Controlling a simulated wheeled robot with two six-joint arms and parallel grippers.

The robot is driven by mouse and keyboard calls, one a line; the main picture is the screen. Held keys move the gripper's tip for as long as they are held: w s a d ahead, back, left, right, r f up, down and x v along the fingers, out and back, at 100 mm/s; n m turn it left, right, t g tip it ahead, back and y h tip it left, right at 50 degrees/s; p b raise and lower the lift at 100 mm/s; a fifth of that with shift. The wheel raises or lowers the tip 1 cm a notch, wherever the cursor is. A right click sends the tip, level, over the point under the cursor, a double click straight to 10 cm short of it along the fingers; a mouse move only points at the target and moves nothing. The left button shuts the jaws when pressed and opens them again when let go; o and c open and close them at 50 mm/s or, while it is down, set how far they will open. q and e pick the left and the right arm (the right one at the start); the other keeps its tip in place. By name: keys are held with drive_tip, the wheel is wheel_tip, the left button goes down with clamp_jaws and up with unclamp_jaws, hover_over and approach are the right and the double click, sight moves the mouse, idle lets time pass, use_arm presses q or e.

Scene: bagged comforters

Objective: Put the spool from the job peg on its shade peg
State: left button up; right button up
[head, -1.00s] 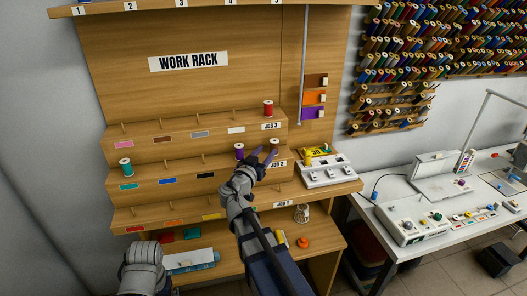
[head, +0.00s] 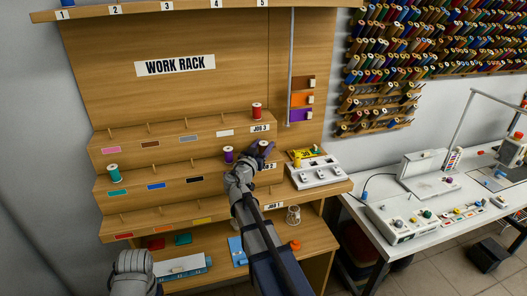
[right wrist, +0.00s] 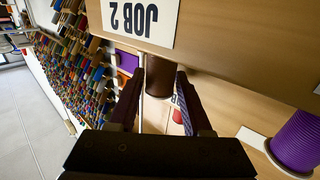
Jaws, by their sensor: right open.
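A dark brown spool with a pale top (head: 265,144) stands at the JOB 2 end of the middle tier. In the right wrist view, the brown spool (right wrist: 184,98) shows between my fingers. My right gripper (head: 262,150) is open, with its fingers on either side of the spool; contact cannot be told. The JOB 2 label (right wrist: 140,18) appears upside down in the right wrist view. A brown shade label (head: 150,145) is on the top tier, with an empty peg above it. My left arm shows at the lower left; its gripper is not visible.
A purple spool (head: 228,155) stands close left of the brown one; it also shows in the wrist view (right wrist: 298,140). A red spool (head: 257,111) is at JOB 3, a teal spool (head: 113,173) at far left. A white switch box (head: 318,172) is at right.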

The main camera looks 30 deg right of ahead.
drive_tip(key=shift+d, duration=0.1)
clamp_jaws()
idle(0.3)
drive_tip(key=shift+r, duration=0.1)
wheel_tip(320, 180, up, 10)
drive_tip(key=p, duration=1)
